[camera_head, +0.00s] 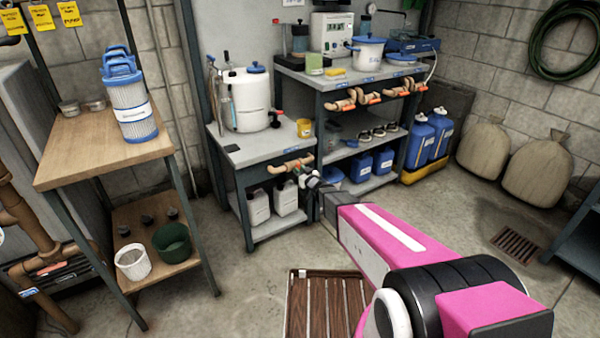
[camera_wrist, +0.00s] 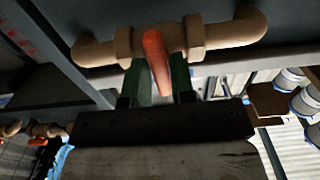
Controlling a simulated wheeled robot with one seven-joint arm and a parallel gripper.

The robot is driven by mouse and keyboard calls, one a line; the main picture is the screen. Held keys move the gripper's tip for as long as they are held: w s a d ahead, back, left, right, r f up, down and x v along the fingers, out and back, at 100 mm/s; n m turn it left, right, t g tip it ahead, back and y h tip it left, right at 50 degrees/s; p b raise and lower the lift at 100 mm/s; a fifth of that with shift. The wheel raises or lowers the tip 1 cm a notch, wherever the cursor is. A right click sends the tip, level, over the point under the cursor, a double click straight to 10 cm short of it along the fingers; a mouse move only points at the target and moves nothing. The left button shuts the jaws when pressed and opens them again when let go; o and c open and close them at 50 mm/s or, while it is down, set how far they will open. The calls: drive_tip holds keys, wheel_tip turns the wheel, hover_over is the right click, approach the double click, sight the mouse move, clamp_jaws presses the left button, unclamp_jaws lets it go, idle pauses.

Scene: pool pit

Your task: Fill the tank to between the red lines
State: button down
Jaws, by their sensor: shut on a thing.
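The white tank (camera_head: 249,98) with a blue cap stands on the small grey bench (camera_head: 232,158). I cannot make out its red lines or the level inside. A tan pipe valve (camera_head: 290,166) is fixed to that bench's front, below the tank. My gripper (camera_head: 309,179) reaches this valve. In the wrist view my gripper (camera_wrist: 157,82) has its green fingers on either side of the valve's orange lever (camera_wrist: 156,55) and is shut on it.
The taller bench (camera_head: 290,70) on the right carries several more pipe valves (camera_head: 369,97) along its front. White jugs (camera_head: 270,203) stand on the small bench's lower shelf. A wooden slatted mat (camera_head: 325,305) lies on the floor. Blue jerrycans (camera_head: 420,142) stand at right.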

idle(0.3)
drive_tip(key=c, duration=1.1)
unclamp_jaws()
drive_tip(key=shift+s, duration=0.1)
drive_tip(key=v, duration=1)
drive_tip(key=shift+s+d, duration=0.25)
